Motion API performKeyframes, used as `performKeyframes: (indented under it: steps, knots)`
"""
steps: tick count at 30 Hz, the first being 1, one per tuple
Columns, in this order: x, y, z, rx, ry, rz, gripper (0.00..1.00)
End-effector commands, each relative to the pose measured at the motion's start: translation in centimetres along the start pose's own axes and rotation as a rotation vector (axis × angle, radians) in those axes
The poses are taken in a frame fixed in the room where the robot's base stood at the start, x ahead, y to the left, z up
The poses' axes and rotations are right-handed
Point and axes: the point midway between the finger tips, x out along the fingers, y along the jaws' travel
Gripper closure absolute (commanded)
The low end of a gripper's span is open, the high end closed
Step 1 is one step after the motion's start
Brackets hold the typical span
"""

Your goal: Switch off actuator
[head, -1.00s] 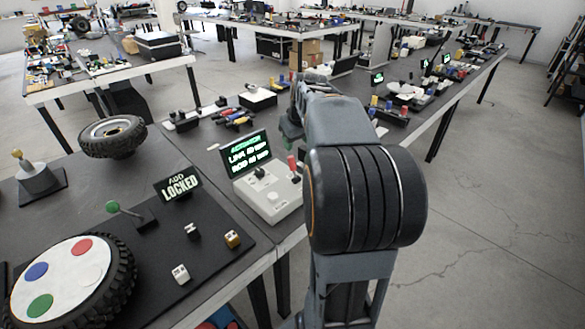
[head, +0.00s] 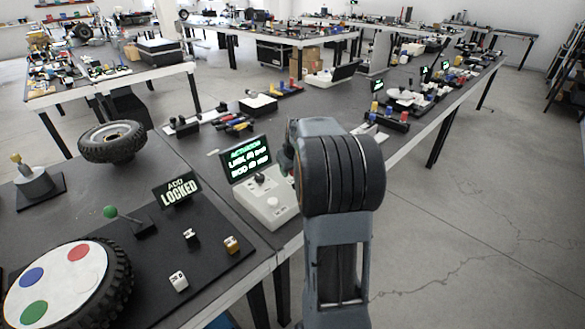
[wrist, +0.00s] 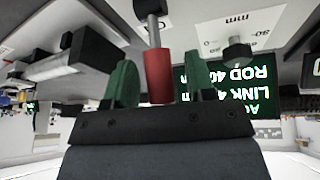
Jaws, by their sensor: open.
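The actuator is a white control box (head: 268,205) with knobs on top and a black screen (head: 250,160) with green and white text, just left of my arm. In the wrist view, which looks upside down, its red lever handle (wrist: 158,76) stands between the two green fingers of my gripper (wrist: 160,82). The fingers are open, one on each side of the handle, with gaps showing. The screen (wrist: 235,92) is behind the right finger in that view. In the head view my arm hides the red lever and most of my gripper.
A "LOCKED" sign (head: 177,190), a green-knobbed lever (head: 111,212) and small blocks stand on a black board to the left. A wheel (head: 112,141) lies behind them. Tools (head: 232,122) lie beyond the box. The floor to the right is clear.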

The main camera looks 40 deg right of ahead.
Motion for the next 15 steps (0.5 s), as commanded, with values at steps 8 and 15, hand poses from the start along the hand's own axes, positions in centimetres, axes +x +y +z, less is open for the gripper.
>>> performKeyframes:
  steps: [8,15]
  knots:
    - [0.05,-0.01,0.00,0.000,0.000,0.000,0.52]
    - [0.04,0.00,0.01,0.000,0.000,0.000,0.75]
